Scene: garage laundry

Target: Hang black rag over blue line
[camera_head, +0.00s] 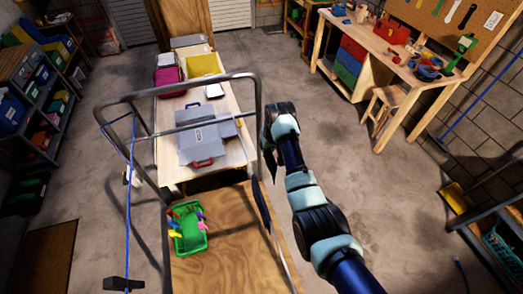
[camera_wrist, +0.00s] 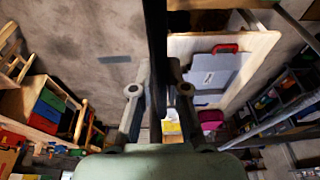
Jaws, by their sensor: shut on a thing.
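The black rag (camera_head: 262,206) hangs as a narrow dark strip below my gripper (camera_head: 268,172), over the right edge of the wooden bench top. In the wrist view the rag (camera_wrist: 155,45) is a thin black band seen edge-on between the two fingers of my gripper (camera_wrist: 158,92). My gripper is shut on the rag. The blue line (camera_head: 128,205) is at the left in the head view, running from the grey metal frame toward a dark clamp (camera_head: 123,284) at the bottom. The rag is well to the right of the line, apart from it.
A green basket (camera_head: 187,228) of coloured pegs sits on the wooden top (camera_head: 225,262). A grey case (camera_head: 203,145) lies on the table behind.

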